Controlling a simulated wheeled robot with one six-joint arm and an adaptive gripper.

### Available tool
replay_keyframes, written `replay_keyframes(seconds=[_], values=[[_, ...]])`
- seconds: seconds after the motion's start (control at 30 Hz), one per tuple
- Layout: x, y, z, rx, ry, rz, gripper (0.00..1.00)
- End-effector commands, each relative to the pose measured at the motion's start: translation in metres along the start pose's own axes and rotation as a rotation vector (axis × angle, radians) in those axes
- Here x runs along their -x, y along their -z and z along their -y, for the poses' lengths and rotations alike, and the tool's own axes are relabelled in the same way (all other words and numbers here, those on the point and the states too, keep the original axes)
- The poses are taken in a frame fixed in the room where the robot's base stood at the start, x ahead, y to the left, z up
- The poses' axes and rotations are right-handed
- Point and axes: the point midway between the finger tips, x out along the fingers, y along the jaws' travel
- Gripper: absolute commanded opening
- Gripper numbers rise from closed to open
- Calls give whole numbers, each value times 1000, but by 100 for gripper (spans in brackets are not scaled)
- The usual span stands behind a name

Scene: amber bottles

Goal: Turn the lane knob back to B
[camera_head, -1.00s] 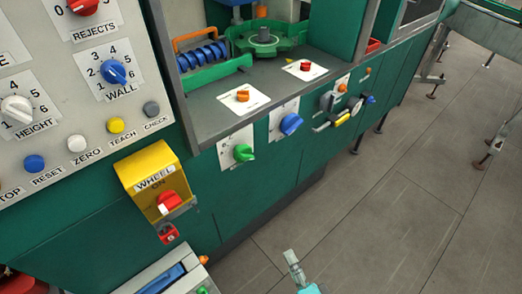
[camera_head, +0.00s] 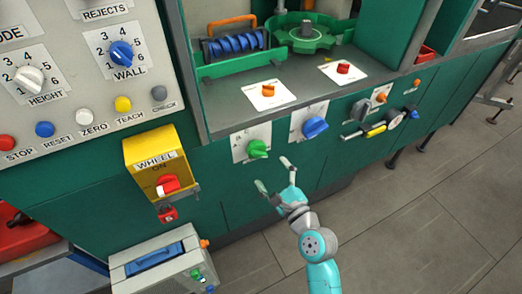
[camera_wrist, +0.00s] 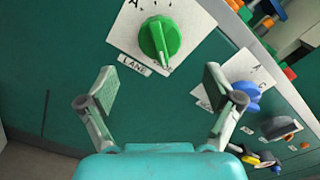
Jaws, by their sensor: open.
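The lane knob is a green knob (camera_head: 258,149) on a white plate (camera_head: 239,142) on the green machine front, below the grey shelf. In the wrist view the green knob (camera_wrist: 160,38) shows close up above a label reading LANE (camera_wrist: 134,65). Its pointer aims down and slightly right there, towards a partly hidden letter. An A shows at the plate's upper left. My gripper (camera_head: 274,176) is open and empty, just below and right of the knob in the head view. In the wrist view its two fingers (camera_wrist: 160,92) are spread wide below the knob, apart from it.
A blue knob (camera_head: 315,127) sits close right of the green one. Orange (camera_head: 268,89) and red (camera_head: 343,68) knobs stand on the shelf. A yellow WHEEL housing (camera_head: 150,150) juts out at the left. A grey box (camera_head: 160,262) stands below it.

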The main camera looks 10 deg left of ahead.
Motion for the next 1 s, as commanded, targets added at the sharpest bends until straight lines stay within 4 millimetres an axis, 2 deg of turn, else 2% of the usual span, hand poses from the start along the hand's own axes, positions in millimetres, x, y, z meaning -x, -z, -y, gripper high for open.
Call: replay_keyframes(seconds=[0.3, 0.5, 0.7, 0.93, 0.97, 1.0], values=[[-56, 0, 1, 3, 1, 1, 90], [-81, 0, 0, 3, 1, 0, 90], [-90, 0, 0, 4, 1, -1, 90], [-90, 0, 0, 4, 1, -2, 90], [-90, 1, 0, 4, 1, -2, 88], [-90, 0, 0, 4, 1, -1, 78]])
